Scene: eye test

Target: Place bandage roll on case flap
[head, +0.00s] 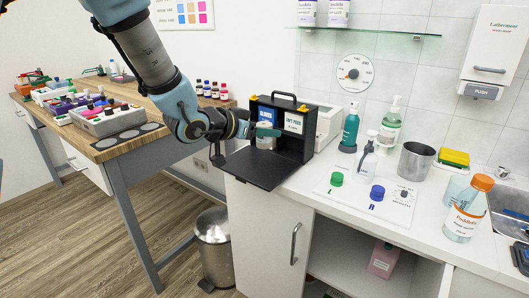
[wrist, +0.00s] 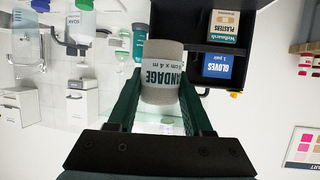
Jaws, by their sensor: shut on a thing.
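My gripper (head: 262,132) is shut on the bandage roll (head: 264,143), a pale cylinder. In the wrist view the roll (wrist: 163,72) sits between the two dark green fingers (wrist: 162,85), with its "BANDAGE" print facing the camera. The black case (head: 308,146) stands open on the white counter. Its flap (head: 265,170) is folded down toward the front and is bare. The roll is in front of the case opening and appears to be above the flap, with a gap. The wrist view shows part of the case (wrist: 262,30) at the upper right.
The case holds a blue gloves box (head: 267,114) and a plasters box (wrist: 225,26). To its right are a pump bottle (head: 367,160), a white board with green and blue knobs (head: 350,205) and a steel cup (head: 415,160). A wooden-topped bench (head: 150,135) stands left.

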